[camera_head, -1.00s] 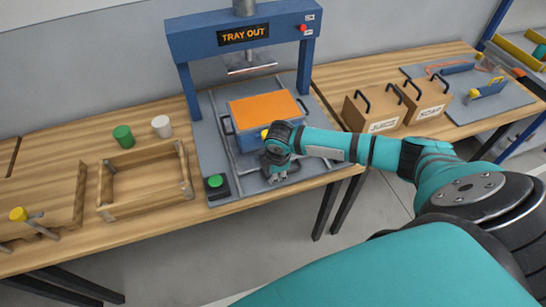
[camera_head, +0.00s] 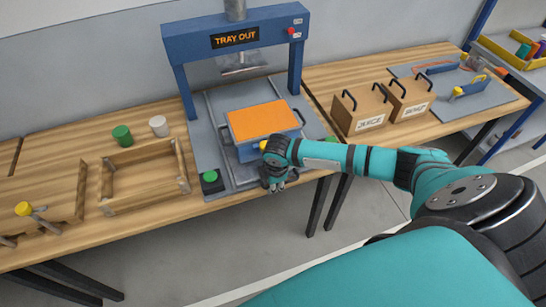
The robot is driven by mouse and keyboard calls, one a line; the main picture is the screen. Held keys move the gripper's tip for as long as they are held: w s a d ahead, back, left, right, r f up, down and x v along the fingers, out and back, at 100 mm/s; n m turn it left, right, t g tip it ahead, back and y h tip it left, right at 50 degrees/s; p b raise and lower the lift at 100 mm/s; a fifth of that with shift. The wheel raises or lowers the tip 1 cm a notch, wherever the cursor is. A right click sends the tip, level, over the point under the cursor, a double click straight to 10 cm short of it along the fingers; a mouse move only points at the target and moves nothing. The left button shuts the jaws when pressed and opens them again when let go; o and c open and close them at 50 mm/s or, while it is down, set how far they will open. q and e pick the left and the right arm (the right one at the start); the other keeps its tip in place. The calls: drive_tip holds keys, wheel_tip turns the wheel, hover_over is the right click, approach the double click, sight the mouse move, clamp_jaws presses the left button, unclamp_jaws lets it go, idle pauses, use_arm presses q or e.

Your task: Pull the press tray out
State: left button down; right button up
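The press tray (camera_head: 250,151) is blue with an orange top (camera_head: 262,121) and dark side handles. It sits on the grey press bed (camera_head: 209,125), towards the front, under and ahead of the blue press frame (camera_head: 184,90). The sign (camera_head: 235,38) reads "TRAY OUT". My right gripper (camera_head: 275,187) is at the tray's front side, low near the bench's front edge, fingers pointing down. The wrist hides part of the tray front and any grip there, so whether the fingers are closed is unclear. My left gripper is out of view.
A green button (camera_head: 210,177) sits left of the tray. An open wooden box (camera_head: 145,177), a green cup (camera_head: 122,135) and a white cup (camera_head: 159,126) stand further left. Two handled cartons (camera_head: 370,122) stand right. Floor is clear before the bench.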

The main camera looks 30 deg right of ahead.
drive_tip(key=shift+o, duration=1.1)
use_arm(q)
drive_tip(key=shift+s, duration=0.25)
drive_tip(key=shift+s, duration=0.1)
use_arm(e)
drive_tip(key=shift+r, duration=0.1)
drive_tip(key=r, duration=0.4)
drive_tip(key=s+r, duration=0.1)
drive_tip(key=r, duration=0.2)
drive_tip(key=s+r, duration=0.1)
drive_tip(key=r, duration=0.3)
drive_tip(key=shift+s+a+r, duration=0.15)
drive_tip(key=shift+a+r, duration=0.1)
drive_tip(key=shift+r, duration=0.05)
drive_tip(key=shift+a, duration=0.1)
